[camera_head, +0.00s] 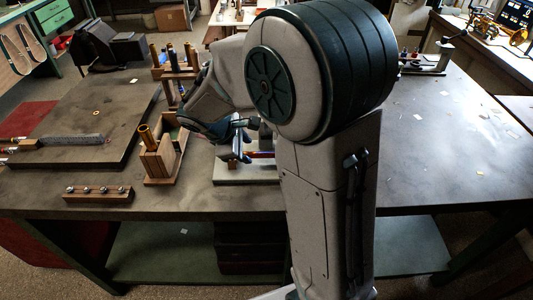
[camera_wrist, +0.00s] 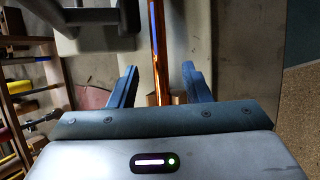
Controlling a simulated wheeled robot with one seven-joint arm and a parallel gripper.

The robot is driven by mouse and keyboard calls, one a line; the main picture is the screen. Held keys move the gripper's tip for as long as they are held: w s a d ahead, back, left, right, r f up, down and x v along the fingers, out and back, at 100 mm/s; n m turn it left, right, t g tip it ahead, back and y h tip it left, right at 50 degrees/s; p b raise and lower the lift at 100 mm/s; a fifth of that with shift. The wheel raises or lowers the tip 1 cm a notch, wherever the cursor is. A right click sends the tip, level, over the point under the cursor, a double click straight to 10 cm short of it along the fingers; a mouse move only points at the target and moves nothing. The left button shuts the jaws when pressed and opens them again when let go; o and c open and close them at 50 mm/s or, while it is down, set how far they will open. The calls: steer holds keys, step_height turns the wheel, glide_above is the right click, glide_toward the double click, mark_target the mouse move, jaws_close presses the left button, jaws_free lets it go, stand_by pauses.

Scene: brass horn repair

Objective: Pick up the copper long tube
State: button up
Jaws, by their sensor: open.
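The copper long tube (camera_wrist: 159,50) shows in the wrist view as a thin upright orange-copper strip with a bluish sheen. It runs from the top edge down between my two fingers. My gripper (camera_wrist: 159,72) is open, with one dark blue finger on each side of the tube and a visible gap to both. I cannot tell how far the fingertips are above or below it. In the head view, a short reddish-orange piece of the tube (camera_head: 261,154) shows beside my gripper (camera_head: 238,146). My arm hides the rest.
A wooden box (camera_head: 160,163) holding a brass tube (camera_head: 147,138) stands left of my gripper. A wooden rack (camera_head: 175,68) with several upright tools is behind it. A low wooden block (camera_head: 98,194) lies near the table's front edge. The table's right side (camera_head: 450,150) is mostly clear.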

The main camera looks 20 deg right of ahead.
mark_target(252, 154)
steer(key=shift+x, duration=1.45)
jaws_close()
steer(key=shift+r, duration=0.15)
